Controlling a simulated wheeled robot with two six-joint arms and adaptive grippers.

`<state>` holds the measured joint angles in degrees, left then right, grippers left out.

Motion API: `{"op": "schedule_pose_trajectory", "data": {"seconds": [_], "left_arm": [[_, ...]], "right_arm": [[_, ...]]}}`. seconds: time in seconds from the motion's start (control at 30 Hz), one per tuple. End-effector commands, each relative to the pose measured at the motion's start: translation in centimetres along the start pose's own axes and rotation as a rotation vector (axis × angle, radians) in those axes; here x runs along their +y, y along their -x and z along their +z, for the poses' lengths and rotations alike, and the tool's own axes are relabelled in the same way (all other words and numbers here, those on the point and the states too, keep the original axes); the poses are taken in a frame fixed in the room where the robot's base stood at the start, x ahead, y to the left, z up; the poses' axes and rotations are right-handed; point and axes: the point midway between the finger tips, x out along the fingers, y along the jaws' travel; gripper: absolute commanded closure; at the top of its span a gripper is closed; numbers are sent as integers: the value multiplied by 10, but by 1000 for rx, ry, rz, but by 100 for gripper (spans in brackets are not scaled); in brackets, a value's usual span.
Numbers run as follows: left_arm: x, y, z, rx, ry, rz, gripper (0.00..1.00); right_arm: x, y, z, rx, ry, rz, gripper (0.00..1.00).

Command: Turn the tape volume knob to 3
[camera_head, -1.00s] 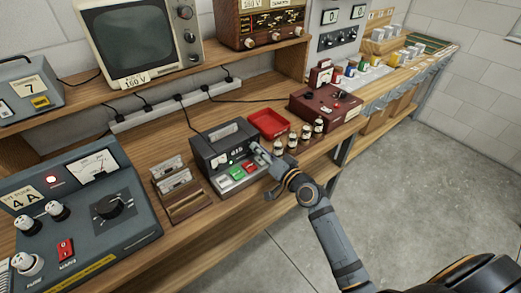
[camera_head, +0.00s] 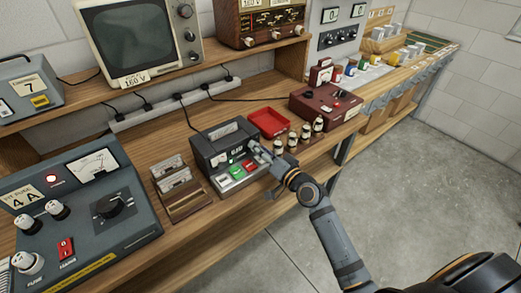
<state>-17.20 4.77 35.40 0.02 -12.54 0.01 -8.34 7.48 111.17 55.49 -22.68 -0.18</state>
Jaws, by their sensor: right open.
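The dark grey tape player (camera_head: 213,146) stands on the wooden bench, with a handle on top and green, red and white keys at its front edge. My right gripper (camera_head: 254,149) is at the right part of the player's front face. It is open, and its fingers cover that part of the face. The volume knob cannot be made out; it may be hidden by the fingers. Whether the fingers touch the player cannot be told. My left gripper is not in view.
A rack of cassettes (camera_head: 177,181) stands left of the player. A red tray (camera_head: 268,123) lies behind, and several small bottles (camera_head: 305,133) stand to the right. A grey fuse tester (camera_head: 120,207) is at left, a dark red box (camera_head: 327,103) at right.

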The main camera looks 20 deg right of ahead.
Motion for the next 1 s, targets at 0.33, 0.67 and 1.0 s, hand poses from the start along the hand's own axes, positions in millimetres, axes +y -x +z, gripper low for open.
{"op": "schedule_pose_trajectory", "data": {"seconds": [0.33,0.67,1.0], "left_arm": [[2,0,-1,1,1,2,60],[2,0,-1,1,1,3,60],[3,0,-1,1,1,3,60]], "right_arm": [[2,60,2,-5,4,3,54],[0,72,1,-2,0,0,54],[-1,73,8,-31,23,7,54]]}}
